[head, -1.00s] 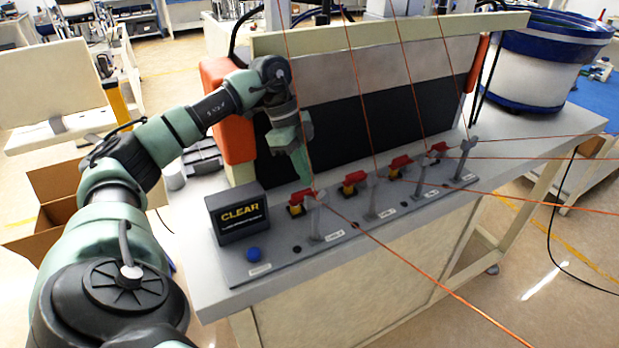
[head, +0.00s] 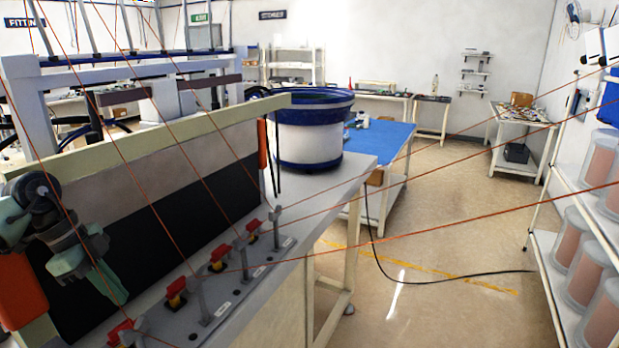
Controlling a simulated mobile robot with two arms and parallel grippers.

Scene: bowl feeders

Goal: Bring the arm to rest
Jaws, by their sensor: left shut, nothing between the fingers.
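My left gripper (head: 110,283) shows at the lower left of the head view, at the end of my green and dark grey left arm. It points down, shut and empty, in front of the dark panel of the machine and above the nearest red and yellow switch (head: 122,332). A small gap shows between the fingertips and that switch in the picture. Most of my left arm is outside the left edge. My right arm and gripper are not in view.
More red switches (head: 219,253) and grey levers line the grey strip along the bench. A blue and white bowl feeder (head: 310,135) stands at the bench's far end. Thin orange lines cross the view. A shelf of clear canisters (head: 582,240) stands at right; open floor lies between.

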